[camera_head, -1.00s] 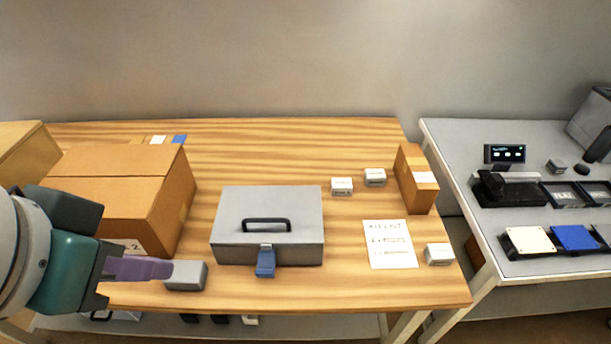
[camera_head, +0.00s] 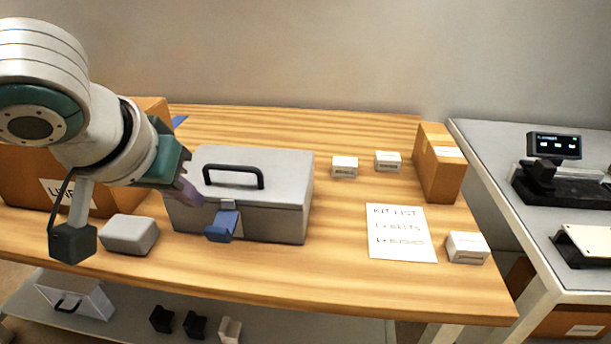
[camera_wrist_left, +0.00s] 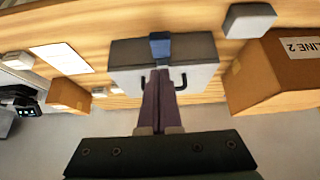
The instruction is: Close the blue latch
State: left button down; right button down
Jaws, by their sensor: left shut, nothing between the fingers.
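The blue latch (camera_head: 222,226) hangs on the front of the grey toolbox (camera_head: 275,188) and tilts outward from it. The toolbox lid is down, with its black handle on top. My left gripper (camera_head: 190,195) is shut and empty, just left of the latch at the box's front left. In the left wrist view the shut purple fingers (camera_wrist_left: 158,85) point at the blue latch (camera_wrist_left: 160,46) on the toolbox (camera_wrist_left: 195,50), with their tips close below it. I cannot tell whether they touch it. My right gripper is not in view.
A small grey box (camera_head: 130,235) lies left of the toolbox. A large cardboard box (camera_head: 30,180) stands behind my left arm. A kit list sheet (camera_head: 401,232), small white boxes and a tall cardboard box (camera_head: 438,165) are at the right. The table front is clear.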

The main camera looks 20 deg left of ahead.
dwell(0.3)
pick_arm(q)
jog(key=b, duration=0.3)
send_near(225, 221)
jog(key=x, duration=0.5)
jog(key=shift+f, duration=0.1)
